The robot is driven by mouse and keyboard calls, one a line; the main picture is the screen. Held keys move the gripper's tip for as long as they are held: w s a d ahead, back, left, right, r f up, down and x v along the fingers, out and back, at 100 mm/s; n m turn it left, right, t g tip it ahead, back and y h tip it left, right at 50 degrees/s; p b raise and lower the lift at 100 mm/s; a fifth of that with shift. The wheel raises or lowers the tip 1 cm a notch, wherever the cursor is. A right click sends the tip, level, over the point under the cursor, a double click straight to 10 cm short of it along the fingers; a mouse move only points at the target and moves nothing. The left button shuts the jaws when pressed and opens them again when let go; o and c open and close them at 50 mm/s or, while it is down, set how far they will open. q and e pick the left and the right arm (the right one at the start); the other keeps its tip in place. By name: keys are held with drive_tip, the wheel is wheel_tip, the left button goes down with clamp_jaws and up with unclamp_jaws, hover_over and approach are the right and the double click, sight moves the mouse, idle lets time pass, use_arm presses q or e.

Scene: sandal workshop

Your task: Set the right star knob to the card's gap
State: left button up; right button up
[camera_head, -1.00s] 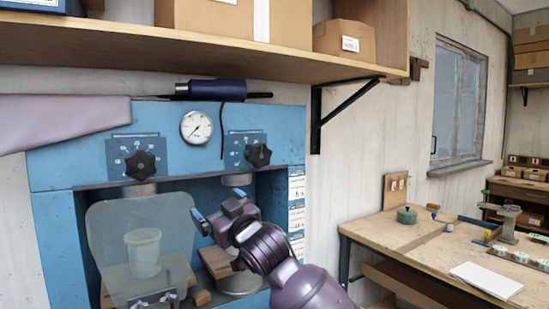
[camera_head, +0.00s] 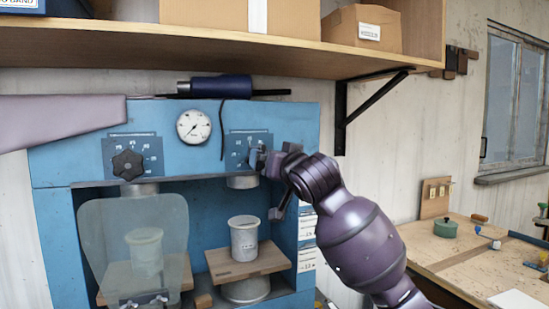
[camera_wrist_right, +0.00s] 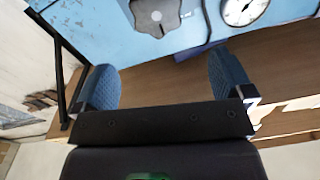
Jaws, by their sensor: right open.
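The right star knob (camera_wrist_right: 157,14) is a grey lobed knob on the blue press, at the top of the right wrist view. In the head view it is mostly hidden behind my right gripper (camera_head: 262,158), beside the right dial plate (camera_head: 236,144). In the wrist view my right gripper (camera_wrist_right: 165,80) is open and empty, its two blue pads well apart. The knob lies beyond the tips, between their lines. A white card strip (camera_head: 307,228) on the press's right post is partly covered by my arm; its gap cannot be read. My left gripper is out of view.
The left star knob (camera_head: 128,164) and a pressure gauge (camera_head: 194,127) sit on the press (camera_head: 52,215). A clear guard (camera_head: 105,240) covers the left bay. The right bay holds a pale cup (camera_head: 243,240) on a board. A wooden shelf (camera_head: 250,40) overhangs the press.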

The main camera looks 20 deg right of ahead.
drive_tip(key=shift+m, duration=0.6)
drive_tip(key=shift+w+a+f+p, duration=0.2)
drive_tip(key=shift+w+p, duration=0.45)
drive_tip(key=shift+w, duration=2.05)
drive_tip(key=shift+w+a+f+p, duration=0.15)
drive_tip(key=shift+w+p, duration=0.5)
drive_tip(key=shift+w, duration=2.05)
drive_tip(key=shift+d, duration=0.1)
drive_tip(key=shift+c, duration=0.3)
drive_tip(key=c, duration=0.9)
drive_tip(key=shift+o, duration=0.2)
